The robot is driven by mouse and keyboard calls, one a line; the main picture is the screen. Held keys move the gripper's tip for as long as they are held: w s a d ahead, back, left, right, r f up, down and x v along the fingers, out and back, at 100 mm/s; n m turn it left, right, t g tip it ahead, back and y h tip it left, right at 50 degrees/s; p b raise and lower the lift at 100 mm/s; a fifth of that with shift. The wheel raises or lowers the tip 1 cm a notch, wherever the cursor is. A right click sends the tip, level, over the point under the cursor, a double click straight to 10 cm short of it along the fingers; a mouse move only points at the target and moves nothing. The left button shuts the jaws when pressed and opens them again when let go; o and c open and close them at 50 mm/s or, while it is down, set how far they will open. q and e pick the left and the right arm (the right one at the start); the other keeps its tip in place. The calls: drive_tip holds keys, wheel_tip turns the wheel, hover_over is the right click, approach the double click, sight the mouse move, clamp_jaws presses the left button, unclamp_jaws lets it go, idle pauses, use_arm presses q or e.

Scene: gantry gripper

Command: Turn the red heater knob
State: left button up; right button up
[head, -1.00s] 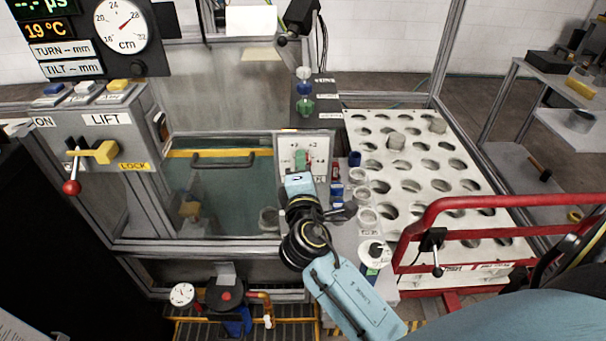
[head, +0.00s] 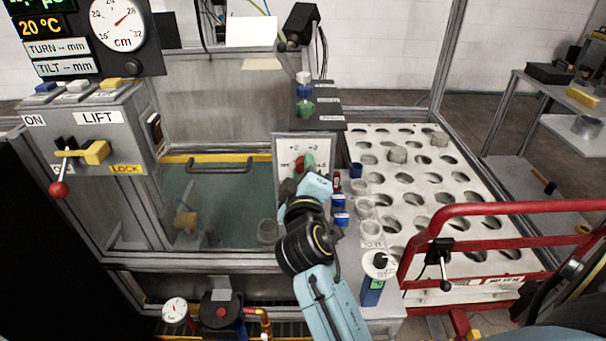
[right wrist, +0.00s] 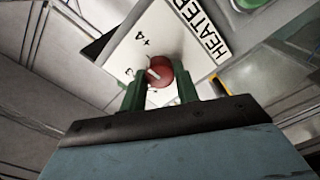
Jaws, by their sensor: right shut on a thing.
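The red heater knob (right wrist: 160,72) sits on a white panel (right wrist: 186,35) marked HEATER, with a pale pointer across it. In the right wrist view the two green fingers of my right gripper (right wrist: 160,85) are closed on either side of the knob. In the head view the knob (head: 299,163) shows as a small red spot on the white panel, partly hidden by my green fingers (head: 307,163). My right arm reaches up to it from below. My left gripper is not in view.
A tank of greenish liquid (head: 215,200) with a yellow-edged rim lies left of the panel. A white rack with round holes (head: 420,150) and a red rail (head: 480,208) stand to the right. Small jars and blue items (head: 340,210) stand close to my right arm.

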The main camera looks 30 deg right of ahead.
idle(0.6)
drive_tip(key=o, duration=1)
drive_tip(key=shift+c, duration=0.2)
